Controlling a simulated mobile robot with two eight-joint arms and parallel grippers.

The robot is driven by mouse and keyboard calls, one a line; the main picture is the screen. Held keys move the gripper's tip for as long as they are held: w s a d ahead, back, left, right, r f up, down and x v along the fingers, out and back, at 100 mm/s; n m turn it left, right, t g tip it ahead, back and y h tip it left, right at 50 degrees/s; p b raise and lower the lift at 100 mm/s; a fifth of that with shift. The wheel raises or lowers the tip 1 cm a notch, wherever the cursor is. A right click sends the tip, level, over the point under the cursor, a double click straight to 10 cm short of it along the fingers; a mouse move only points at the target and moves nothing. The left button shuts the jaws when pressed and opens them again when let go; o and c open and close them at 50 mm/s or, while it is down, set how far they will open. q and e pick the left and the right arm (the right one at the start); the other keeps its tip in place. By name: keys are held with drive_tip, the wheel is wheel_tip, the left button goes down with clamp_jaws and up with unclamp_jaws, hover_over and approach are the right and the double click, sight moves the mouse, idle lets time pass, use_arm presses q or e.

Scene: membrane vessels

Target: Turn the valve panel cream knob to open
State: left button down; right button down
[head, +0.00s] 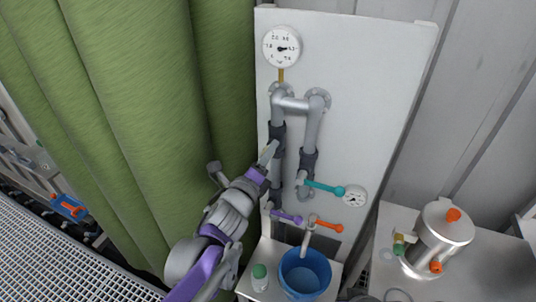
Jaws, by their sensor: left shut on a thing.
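The valve panel (375,75) is a white upright board with grey pipes. My left gripper (268,153) reaches up from below to the dark valve body (277,138) on the left pipe. It is shut on a small pale piece there, which I take to be the cream knob; the gripper hides most of it. How far the knob is turned cannot be told. A teal-handled lever (325,187) sits on the right pipe, pointing right. My right gripper is not in view.
A purple lever (287,216) and an orange lever (328,226) sit low on the panel. Below are a blue bucket (305,272) and a green-capped jar (259,277). A metal vessel (438,240) stands right. A green curtain (130,110) hangs left.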

use_arm(q)
drive_tip(key=n+b, duration=0.1)
drive_tip(key=n, duration=0.3)
drive_tip(key=shift+n, duration=0.3)
drive_tip(key=n+b, duration=0.1)
drive_tip(key=n, duration=0.3)
drive_tip(key=shift+n+b, duration=0.3)
drive_tip(key=n+b, duration=0.1)
drive_tip(key=n, duration=0.3)
drive_tip(key=shift+n+b, duration=0.3)
drive_tip(key=shift+b, duration=0.1)
drive_tip(key=n+b, duration=0.2)
drive_tip(key=n, duration=0.2)
drive_tip(key=n+b, duration=0.3)
drive_tip(key=n, duration=0.3)
drive_tip(key=shift+n, duration=0.4)
drive_tip(key=n+b, duration=0.3)
drive_tip(key=n, duration=0.2)
drive_tip(key=shift+a+n+b, duration=0.1)
drive_tip(key=shift+n+b, duration=0.2)
drive_tip(key=shift+b, duration=0.1)
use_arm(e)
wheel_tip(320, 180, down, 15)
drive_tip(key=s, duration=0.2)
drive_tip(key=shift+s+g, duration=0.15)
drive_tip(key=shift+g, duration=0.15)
use_arm(q)
drive_tip(key=shift+r, duration=0.1)
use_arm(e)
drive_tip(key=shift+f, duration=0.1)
